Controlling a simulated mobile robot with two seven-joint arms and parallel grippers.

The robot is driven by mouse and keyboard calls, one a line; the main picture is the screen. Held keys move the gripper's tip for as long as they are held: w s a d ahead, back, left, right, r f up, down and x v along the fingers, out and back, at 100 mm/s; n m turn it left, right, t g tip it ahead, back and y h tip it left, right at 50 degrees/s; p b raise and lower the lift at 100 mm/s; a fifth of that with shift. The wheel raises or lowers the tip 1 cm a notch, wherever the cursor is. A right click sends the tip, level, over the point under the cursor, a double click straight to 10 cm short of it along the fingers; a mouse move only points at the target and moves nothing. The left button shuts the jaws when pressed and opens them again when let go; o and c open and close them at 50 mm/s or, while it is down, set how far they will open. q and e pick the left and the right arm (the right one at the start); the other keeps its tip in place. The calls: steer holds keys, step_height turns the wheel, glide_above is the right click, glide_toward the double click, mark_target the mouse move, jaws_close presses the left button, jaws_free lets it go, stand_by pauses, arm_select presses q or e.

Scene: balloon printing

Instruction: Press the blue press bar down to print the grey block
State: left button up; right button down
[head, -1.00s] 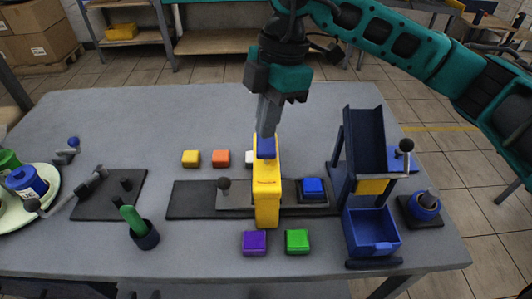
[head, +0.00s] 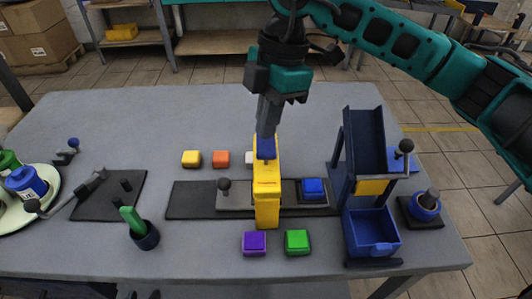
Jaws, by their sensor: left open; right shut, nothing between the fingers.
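The yellow press (head: 266,205) stands mid-table with the blue press bar (head: 266,148) at its top. My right gripper (head: 267,130) is shut and empty, pointing down with its tips at the top of the bar; they appear to touch it. A grey block under the press cannot be made out, as the press body hides that spot. A pale block (head: 250,159) shows partly behind the press. Two small dark tips of my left gripper (head: 144,294) just show at the bottom edge, apart, below the table front.
The press stands over a dark track (head: 190,200) with a knobbed slide (head: 224,185) and a blue block (head: 313,189). Yellow, orange, purple and green blocks lie around it. A navy chute with a blue bin (head: 372,249) stands right.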

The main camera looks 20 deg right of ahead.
mark_target(266, 143)
steer(key=shift+f, duration=0.15)
stand_by(0.5)
steer(key=shift+f+b, duration=1.2)
steer(key=shift+f, duration=0.45)
steer(key=shift+s, duration=0.1)
step_height(266, 143, up, 12)
steer(key=p, duration=0.7)
steer(key=shift+f, duration=0.2)
